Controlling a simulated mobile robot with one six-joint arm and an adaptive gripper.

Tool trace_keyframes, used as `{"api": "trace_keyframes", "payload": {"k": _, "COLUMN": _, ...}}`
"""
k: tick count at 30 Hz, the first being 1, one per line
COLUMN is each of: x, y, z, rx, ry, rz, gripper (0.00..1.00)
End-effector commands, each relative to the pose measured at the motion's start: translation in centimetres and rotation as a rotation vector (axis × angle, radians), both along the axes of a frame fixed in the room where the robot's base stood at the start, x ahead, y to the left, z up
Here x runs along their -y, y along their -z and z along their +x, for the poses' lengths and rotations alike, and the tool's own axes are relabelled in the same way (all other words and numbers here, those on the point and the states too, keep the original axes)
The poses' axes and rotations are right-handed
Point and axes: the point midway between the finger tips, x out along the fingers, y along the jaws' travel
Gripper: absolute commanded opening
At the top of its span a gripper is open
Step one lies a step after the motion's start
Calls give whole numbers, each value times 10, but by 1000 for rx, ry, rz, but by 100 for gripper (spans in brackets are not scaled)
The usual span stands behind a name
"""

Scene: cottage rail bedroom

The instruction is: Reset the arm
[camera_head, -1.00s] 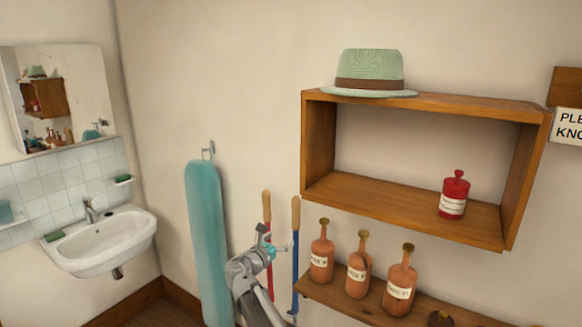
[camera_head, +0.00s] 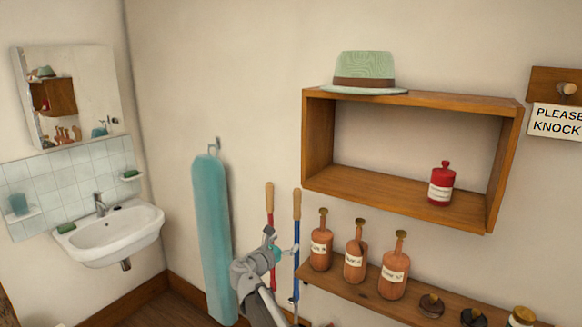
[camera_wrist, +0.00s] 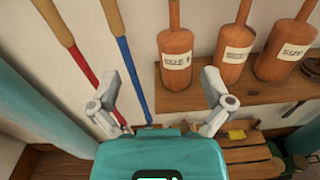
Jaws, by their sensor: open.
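My gripper (camera_wrist: 160,84) is open and empty in the wrist view. Its two grey fingers stand wide apart beyond the teal housing, with nothing between them in its grasp. In the head view my arm rises from the bottom edge, and the gripper (camera_head: 283,250) is small there, in front of the red-shafted and blue-shafted handles and left of the lower shelf's end.
A teal ironing board (camera_head: 211,235) hangs left of the arm. A lower shelf (camera_head: 345,292) holds several brown labelled bottles close to the right. Above is a box shelf (camera_head: 420,212) with a red bottle (camera_head: 441,186) and a green hat (camera_head: 364,70). A sink (camera_head: 108,236) is far left.

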Motion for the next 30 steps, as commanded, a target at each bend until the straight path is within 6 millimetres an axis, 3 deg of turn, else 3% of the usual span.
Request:
{"api": "trace_keyframes", "payload": {"k": 11, "x": 49, "y": 26, "z": -15, "rx": 21, "ry": 113, "rz": 256, "gripper": 100}}
{"api": "trace_keyframes", "payload": {"k": 17, "x": 88, "y": 50, "z": -33, "rx": 51, "ry": 236, "rz": 488, "gripper": 100}}
{"api": "trace_keyframes", "payload": {"k": 24, "x": 146, "y": 96, "z": -78, "rx": 132, "ry": 515, "rz": 904, "gripper": 100}}
{"api": "trace_keyframes", "payload": {"k": 30, "x": 178, "y": 131, "z": -121, "rx": 222, "ry": 803, "rz": 1226, "gripper": 100}}
